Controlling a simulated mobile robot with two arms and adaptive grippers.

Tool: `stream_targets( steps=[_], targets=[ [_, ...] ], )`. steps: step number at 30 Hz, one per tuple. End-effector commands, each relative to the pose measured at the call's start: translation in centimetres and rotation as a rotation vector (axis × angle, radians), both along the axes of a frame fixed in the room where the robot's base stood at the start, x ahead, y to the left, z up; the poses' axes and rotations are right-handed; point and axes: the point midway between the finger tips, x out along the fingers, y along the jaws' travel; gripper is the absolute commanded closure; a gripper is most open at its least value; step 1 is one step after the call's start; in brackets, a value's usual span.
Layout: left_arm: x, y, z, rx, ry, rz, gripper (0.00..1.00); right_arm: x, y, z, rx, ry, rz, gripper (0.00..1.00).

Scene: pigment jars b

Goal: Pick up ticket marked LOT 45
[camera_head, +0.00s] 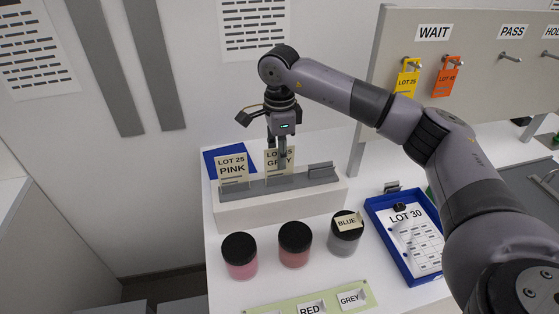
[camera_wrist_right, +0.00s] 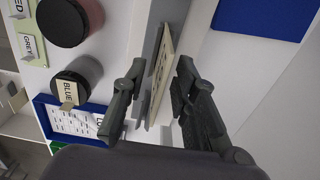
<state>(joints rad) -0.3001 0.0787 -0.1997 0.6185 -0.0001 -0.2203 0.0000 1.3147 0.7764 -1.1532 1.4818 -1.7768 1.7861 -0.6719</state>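A cream ticket (camera_head: 291,161) reading GREY stands in the middle of a grey slotted rail (camera_head: 240,190). Its lot number is partly hidden by my right gripper; "LO" and a last digit that looks like 5 show. My right gripper (camera_head: 277,156) points down at this ticket. In the right wrist view, the fingers (camera_wrist_right: 160,72) are apart, one on each side of the ticket (camera_wrist_right: 161,85), with gaps visible. Another cream ticket, LOT 25 PINK (camera_head: 232,168), stands left of it in the rail. My left gripper is out of view.
Three dark-lidded jars, pink (camera_head: 241,262), red (camera_head: 294,251) and grey (camera_head: 345,242), stand before the rail; the grey one carries a BLUE label (camera_head: 347,223). A blue tray (camera_head: 385,240) holds a LOT 30 sheet. Yellow (camera_head: 405,84) and orange (camera_head: 447,78) tags hang under WAIT.

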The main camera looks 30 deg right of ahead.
Motion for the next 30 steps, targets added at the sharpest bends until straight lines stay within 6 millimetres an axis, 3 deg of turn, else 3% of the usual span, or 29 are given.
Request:
stream_targets(
  steps=[8, 20, 30],
  targets=[
    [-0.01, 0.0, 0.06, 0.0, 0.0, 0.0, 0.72, 0.0, -0.01, -0.39, 0.0, -0.001, 0.0, 0.74],
    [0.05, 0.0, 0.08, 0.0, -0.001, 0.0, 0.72, 0.01, 0.01, -0.34, 0.0, -0.001, 0.001, 1.0],
    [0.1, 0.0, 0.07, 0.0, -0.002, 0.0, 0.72, 0.02, 0.01, -0.29, 0.0, -0.001, 0.001, 1.0]
  ],
)
